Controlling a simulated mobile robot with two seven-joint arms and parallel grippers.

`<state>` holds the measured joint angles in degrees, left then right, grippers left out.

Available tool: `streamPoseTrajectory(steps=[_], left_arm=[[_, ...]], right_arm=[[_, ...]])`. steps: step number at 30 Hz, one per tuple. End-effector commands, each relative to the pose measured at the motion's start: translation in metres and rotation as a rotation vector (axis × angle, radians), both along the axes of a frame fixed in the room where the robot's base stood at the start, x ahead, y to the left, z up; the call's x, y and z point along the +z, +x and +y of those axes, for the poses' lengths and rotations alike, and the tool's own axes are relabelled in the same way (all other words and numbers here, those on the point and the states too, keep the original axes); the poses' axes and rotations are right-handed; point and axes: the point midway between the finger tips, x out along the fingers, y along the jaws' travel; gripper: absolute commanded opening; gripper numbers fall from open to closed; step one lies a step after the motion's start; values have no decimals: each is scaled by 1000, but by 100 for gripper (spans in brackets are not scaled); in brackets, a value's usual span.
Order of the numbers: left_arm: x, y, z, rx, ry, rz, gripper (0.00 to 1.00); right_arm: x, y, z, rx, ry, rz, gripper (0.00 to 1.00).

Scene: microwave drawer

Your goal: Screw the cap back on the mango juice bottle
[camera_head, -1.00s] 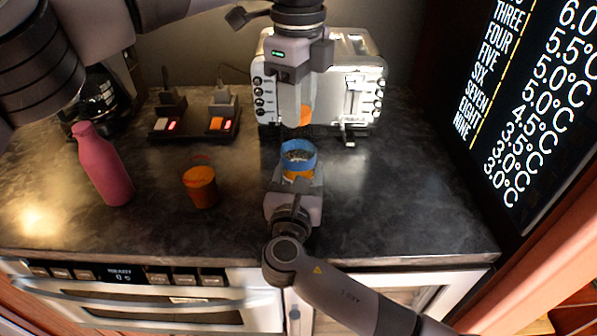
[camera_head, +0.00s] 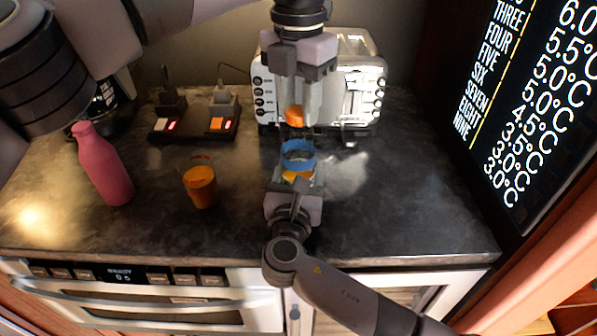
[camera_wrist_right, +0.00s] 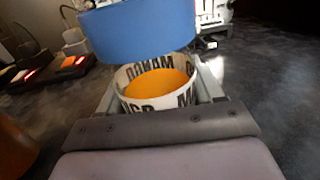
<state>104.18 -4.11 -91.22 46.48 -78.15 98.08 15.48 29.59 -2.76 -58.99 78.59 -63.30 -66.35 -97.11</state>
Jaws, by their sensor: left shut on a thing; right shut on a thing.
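The mango juice bottle (camera_head: 299,162) stands upright in front of the toaster. It has a blue upper band (camera_wrist_right: 138,32), a white label with dark letters (camera_wrist_right: 130,88) and orange juice showing. My right gripper (camera_head: 296,187) is shut around its lower part; the fingers flank the label in the right wrist view (camera_wrist_right: 160,100). My left gripper (camera_head: 296,112) points down from above, shut on the orange cap (camera_head: 294,116). The cap is above the bottle's top and apart from it in the head view. The bottle's mouth is not clearly visible.
A silver toaster (camera_head: 358,75) stands behind the grippers. To the left are a glass of orange juice (camera_head: 201,188), a pink bottle (camera_head: 103,168) and a power strip (camera_head: 193,131) with plugs. The dark counter (camera_head: 410,200) is clear on the right, below a text screen (camera_head: 530,100).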

Motion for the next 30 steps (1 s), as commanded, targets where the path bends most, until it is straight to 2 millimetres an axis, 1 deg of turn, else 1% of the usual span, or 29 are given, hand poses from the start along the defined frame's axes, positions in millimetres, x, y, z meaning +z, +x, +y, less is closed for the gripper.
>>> streamPoseTrajectory(steps=[3,30], left_arm=[[0,-1,0,-198,0,3,0],[-1,-1,0,-1694,-2,1,0]], right_arm=[[-1,0,0,0,0,2,0],[-1,0,-1,-1,0,2,0]])
